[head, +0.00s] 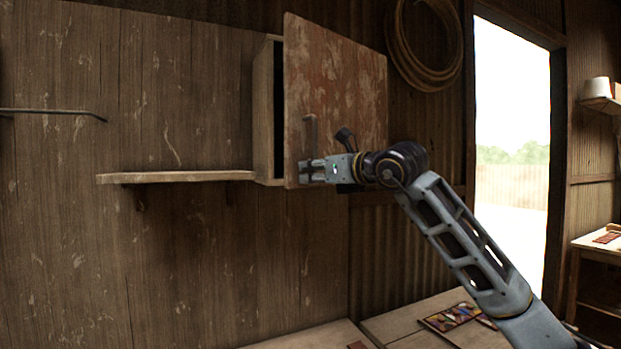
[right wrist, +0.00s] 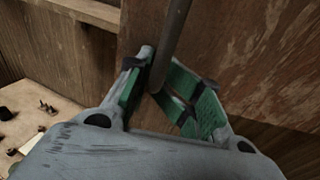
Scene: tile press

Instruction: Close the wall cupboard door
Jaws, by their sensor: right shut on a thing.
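The wall cupboard (head: 264,110) hangs on the wooden wall. Its weathered red-brown door (head: 345,85) stands partly open, with a dark gap between its left edge and the cupboard body. A bar handle (head: 310,132) sits upright near the door's lower left. My right gripper (head: 308,170) is at the handle's lower end, its arm coming in from the right. In the right wrist view the dark handle bar (right wrist: 172,40) runs down between the green-padded fingers (right wrist: 160,85), which are closed on it. The cupboard's inside is hidden in shadow. My left gripper is not in view.
A wooden shelf (head: 175,177) joins the wall left of the cupboard, with a metal rod (head: 55,111) farther left. A coiled rope (head: 425,45) hangs right of the door. A doorway opens at right.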

